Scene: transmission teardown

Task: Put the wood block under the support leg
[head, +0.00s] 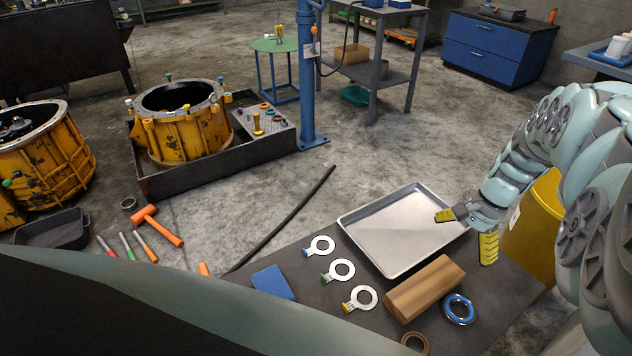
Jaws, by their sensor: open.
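The wood block (425,288) is a long brown block lying on the dark mat of the near table, just in front of the metal tray. My gripper (463,238) has yellow fingers spread wide open with nothing between them. It hangs by the tray's right corner, above and slightly right of the block in the picture, apart from it. One finger shows over the tray and the other to the right of the block. I cannot make out which part is the support leg. A yellow housing (183,132) stands in a dark low tray on the floor at left.
The silver tray (400,232) is empty. Tagged washers (341,270), a blue-ringed bearing (458,308), a brown ring (414,342) and a blue pad (272,282) lie around the block. A yellow bin (536,222) is right of the table. A blue post (307,85) stands behind.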

